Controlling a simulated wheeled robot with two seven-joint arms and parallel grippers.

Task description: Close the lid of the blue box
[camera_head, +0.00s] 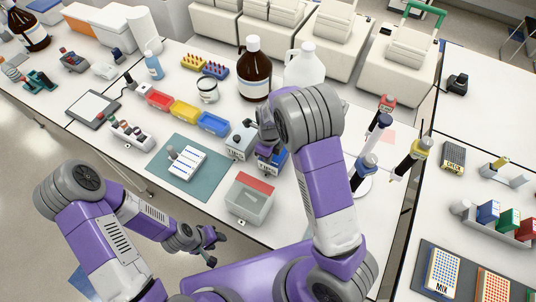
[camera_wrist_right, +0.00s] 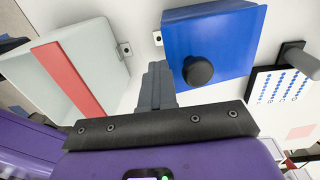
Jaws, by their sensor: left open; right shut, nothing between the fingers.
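The blue box (camera_head: 272,165) is near the middle of the bench in the head view, mostly hidden behind my right arm and gripper. In the right wrist view a flat blue face with a round black knob (camera_wrist_right: 198,70) fills the upper middle; this is the blue box (camera_wrist_right: 225,35). I cannot tell the angle of its lid. My right gripper (camera_head: 266,148) is over the box; its shut, empty fingers (camera_wrist_right: 157,85) appear beside the blue face, with contact unclear. My left gripper (camera_head: 215,247) is open and empty, low in front of the bench edge.
A grey box with a red strip (camera_head: 250,195) stands just in front of the blue box. A grey box (camera_head: 240,141) is at its left. A brown bottle (camera_head: 254,72) and a white jug (camera_head: 304,66) stand behind. Pipettes (camera_head: 375,140) stand at right. The teal mat (camera_head: 205,190) lies left.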

